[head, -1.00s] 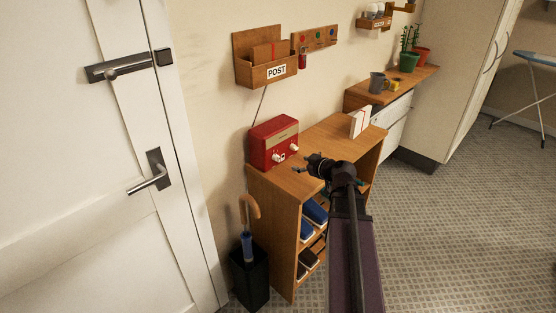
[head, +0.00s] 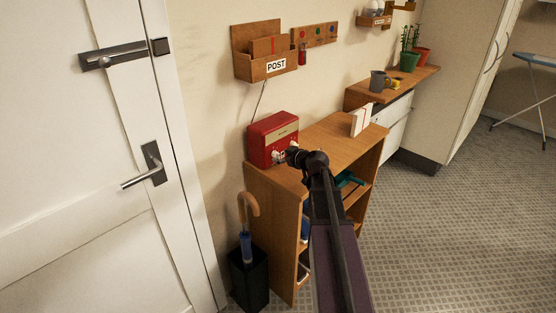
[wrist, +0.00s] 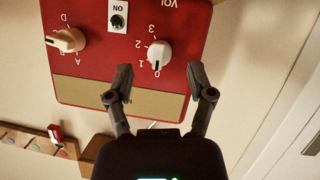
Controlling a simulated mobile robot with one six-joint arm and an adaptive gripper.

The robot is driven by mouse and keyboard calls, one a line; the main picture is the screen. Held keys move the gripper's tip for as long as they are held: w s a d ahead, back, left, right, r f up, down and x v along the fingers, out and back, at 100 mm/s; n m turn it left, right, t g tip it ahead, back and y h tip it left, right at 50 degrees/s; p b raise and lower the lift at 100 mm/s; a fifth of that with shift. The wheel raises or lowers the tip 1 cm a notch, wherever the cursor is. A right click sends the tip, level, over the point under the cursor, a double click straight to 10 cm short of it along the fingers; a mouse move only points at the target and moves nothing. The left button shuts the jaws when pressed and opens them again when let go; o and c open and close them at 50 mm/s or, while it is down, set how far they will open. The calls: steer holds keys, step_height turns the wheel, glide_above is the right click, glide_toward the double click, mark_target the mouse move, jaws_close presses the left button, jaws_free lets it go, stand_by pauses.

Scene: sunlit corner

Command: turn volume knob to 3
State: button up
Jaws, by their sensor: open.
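The red radio (head: 273,134) stands on the wooden shelf unit against the wall. In the wrist view the red panel (wrist: 95,65) appears upside down. Its cream volume knob (wrist: 158,54) is at the right, by the letters VOL and the numbers 0, 1, 2 and 3. The knob's pointer end appears to be at 0. My gripper (wrist: 160,76) is open and empty, its fingertips on either side of the knob's line and a little short of it. In the head view my gripper (head: 289,155) is at the radio's front and partly hides the knobs.
A second knob (wrist: 66,40) with letters and an ON switch (wrist: 118,17) share the panel. White books (head: 360,120) stand farther right on the shelf unit (head: 330,135). A POST box (head: 265,60) hangs above. An umbrella stand (head: 248,280) is below left.

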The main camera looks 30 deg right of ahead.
mark_target(277, 155)
steer(key=shift+b+x, duration=0.3)
steer(key=shift+x, duration=0.9)
jaws_close()
